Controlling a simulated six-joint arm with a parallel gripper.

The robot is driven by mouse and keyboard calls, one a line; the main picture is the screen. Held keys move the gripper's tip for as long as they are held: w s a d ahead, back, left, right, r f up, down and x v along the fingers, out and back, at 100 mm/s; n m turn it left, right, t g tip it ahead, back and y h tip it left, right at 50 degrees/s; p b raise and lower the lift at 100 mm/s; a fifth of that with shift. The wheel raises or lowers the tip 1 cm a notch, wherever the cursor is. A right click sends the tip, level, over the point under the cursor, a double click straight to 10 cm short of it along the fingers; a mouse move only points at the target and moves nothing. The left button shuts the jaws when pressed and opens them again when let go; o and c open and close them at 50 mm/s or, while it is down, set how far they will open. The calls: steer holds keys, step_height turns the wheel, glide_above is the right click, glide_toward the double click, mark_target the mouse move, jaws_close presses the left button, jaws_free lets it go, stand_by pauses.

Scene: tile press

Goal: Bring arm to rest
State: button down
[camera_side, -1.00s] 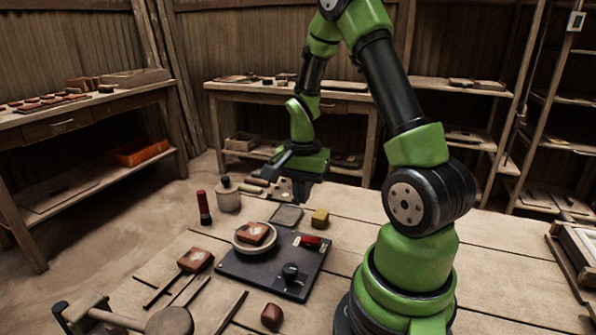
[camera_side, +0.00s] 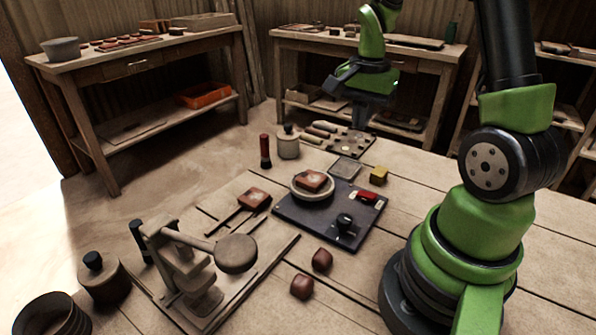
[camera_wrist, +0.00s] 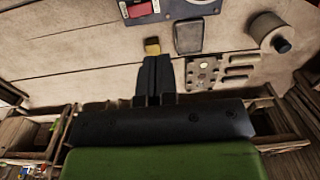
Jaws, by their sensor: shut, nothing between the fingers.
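My gripper (camera_side: 359,122) hangs at the back of the work table in the side view, just above or behind a tool tray (camera_side: 345,140); the exact gap is unclear. In the wrist view its dark fingers (camera_wrist: 153,62) are together and empty, beside a yellow block (camera_wrist: 152,47). A reddish tile (camera_side: 314,181) lies on a round pale plate (camera_side: 312,194) on a dark board (camera_side: 290,212). A second reddish tile (camera_side: 254,198) lies to the left. A hand press (camera_side: 190,265) stands at the front left.
A pale jar (camera_side: 288,145) and a red-topped cylinder (camera_side: 265,152) stand left of the tray. Two reddish lumps (camera_side: 312,270) lie in front of the board. Shelves and benches line the walls. The table between the yellow block (camera_side: 379,176) and my base is clear.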

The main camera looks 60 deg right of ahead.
steer(key=s+a+r+n+t+y, duration=0.1)
steer(key=s+a+r+n+t, duration=0.2)
steer(key=a+r+n, duration=0.3)
steer(key=s+a+r+n+t+y, duration=0.1)
steer(key=s+a+r+n+t, duration=0.3)
steer(key=a+r+n, duration=0.3)
steer(key=s+a, duration=0.1)
steer(key=a, duration=0.4)
steer(key=shift+a+r, duration=0.15)
